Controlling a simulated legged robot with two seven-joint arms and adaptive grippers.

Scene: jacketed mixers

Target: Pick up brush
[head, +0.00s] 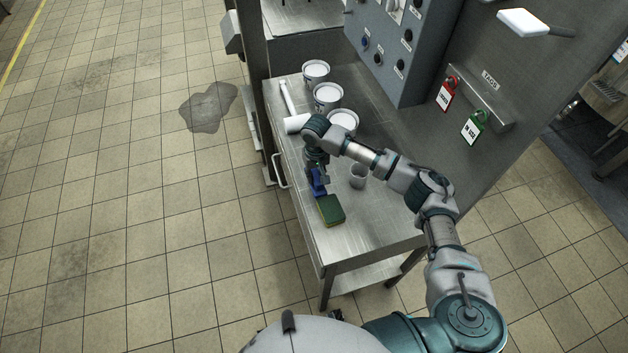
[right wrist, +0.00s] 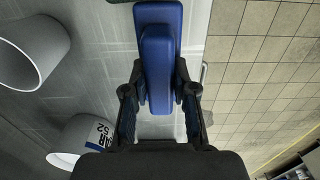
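The blue brush (head: 319,183) lies near the left edge of the steel table (head: 370,232), at the near end of my right gripper (head: 317,174). In the right wrist view the brush (right wrist: 160,48) runs lengthwise between the fingers of this gripper (right wrist: 160,82). The fingertips lie close along both sides of the brush. I cannot tell whether they press on it. Its underside is hidden. My left gripper is not in view.
A green and yellow sponge (head: 330,210) lies just nearer than the brush. The table's near end is clear.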

